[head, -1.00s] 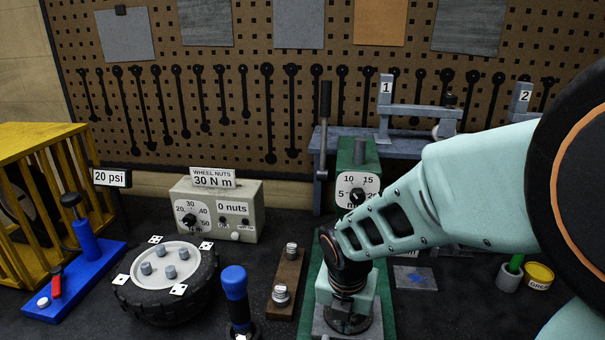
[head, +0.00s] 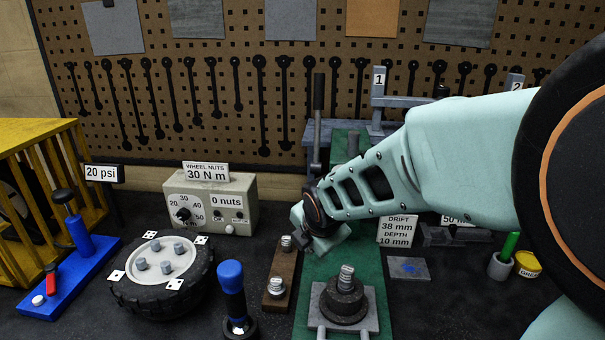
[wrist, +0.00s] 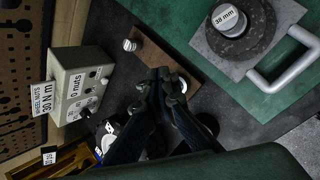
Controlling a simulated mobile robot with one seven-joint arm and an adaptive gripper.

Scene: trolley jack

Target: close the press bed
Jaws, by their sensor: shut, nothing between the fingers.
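The press (head: 340,147) stands green behind my arm, with its dark upright lever (head: 318,95). Its bed, a grey plate (head: 370,318) with a pale bar handle at the front, lies on the green base in front of the column. A dark ring with a threaded stud sits on the bed. In the wrist view the bed (wrist: 212,45) is at upper right, its handle (wrist: 292,66) at the right, and the stud top reads 38 mm. My gripper (wrist: 162,80) is shut and empty, left of the bed and apart from it. In the head view my arm hides the press gauge.
A brown block with two bolts (head: 281,270) lies just left of the press base. A blue-handled tool (head: 231,285), a wheel (head: 160,280) and a torque box (head: 217,203) stand further left. A grey pad (head: 409,269) and cups are at right.

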